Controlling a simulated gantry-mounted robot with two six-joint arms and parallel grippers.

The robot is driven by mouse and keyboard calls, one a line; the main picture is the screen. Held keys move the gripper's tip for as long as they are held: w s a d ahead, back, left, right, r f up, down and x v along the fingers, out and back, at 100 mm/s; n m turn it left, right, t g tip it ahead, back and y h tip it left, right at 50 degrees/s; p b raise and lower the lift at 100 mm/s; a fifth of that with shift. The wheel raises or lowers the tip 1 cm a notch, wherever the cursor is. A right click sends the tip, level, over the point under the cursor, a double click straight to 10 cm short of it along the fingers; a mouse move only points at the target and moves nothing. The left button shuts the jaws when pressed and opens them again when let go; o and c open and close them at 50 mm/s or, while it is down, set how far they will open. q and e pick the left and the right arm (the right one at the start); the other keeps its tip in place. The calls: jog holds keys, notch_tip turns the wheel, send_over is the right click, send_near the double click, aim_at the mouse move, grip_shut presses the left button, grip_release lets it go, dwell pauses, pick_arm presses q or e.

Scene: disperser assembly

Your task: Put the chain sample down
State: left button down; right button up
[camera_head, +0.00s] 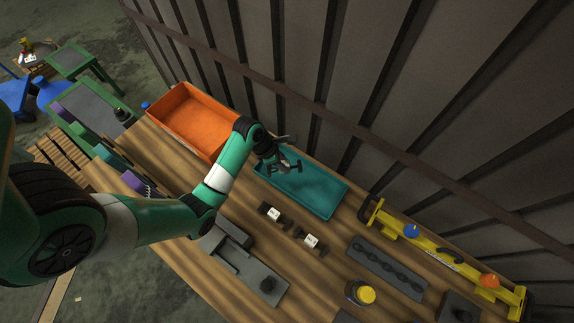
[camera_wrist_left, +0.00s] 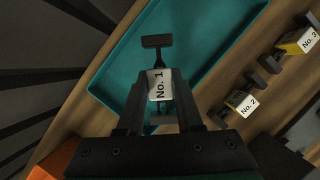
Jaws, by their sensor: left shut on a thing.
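My left gripper (camera_head: 281,165) is above the far left part of the teal tray (camera_head: 325,195). In the left wrist view, its two fingers are shut on a chain sample with a white label reading "No. 1" (camera_wrist_left: 159,86). A dark T-shaped end of this sample (camera_wrist_left: 157,42) sticks out past the fingertips over the teal tray floor (camera_wrist_left: 205,50). I cannot tell whether the sample touches the tray. My right gripper is not in view.
Samples labelled No. 2 (camera_head: 275,214) and No. 3 (camera_head: 311,242) lie on the wooden table in front of the tray. An orange bin (camera_head: 196,121) stands left of it. A yellow level-like bar (camera_head: 440,255), a dark grey holed block (camera_head: 388,268) and a yellow-capped jar (camera_head: 361,293) are at right.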

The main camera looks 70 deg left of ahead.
aim_at(287, 165)
pick_arm(q)
jog(key=shift+w+a+f, duration=0.2)
jog(key=shift+f, duration=0.2)
jog(key=shift+w+a+f, duration=0.2)
jog(key=shift+f, duration=0.15)
jog(key=shift+w+a+f, duration=0.15)
jog(key=shift+w, duration=0.05)
jog(key=f+b, duration=0.2)
jog(key=f, duration=0.1)
jog(key=shift+w+a+f, duration=0.15)
jog(key=shift+a+f, duration=0.05)
jog(key=shift+f, duration=0.2)
jog(key=c, duration=0.6)
grip_release()
jog(key=shift+o, duration=0.2)
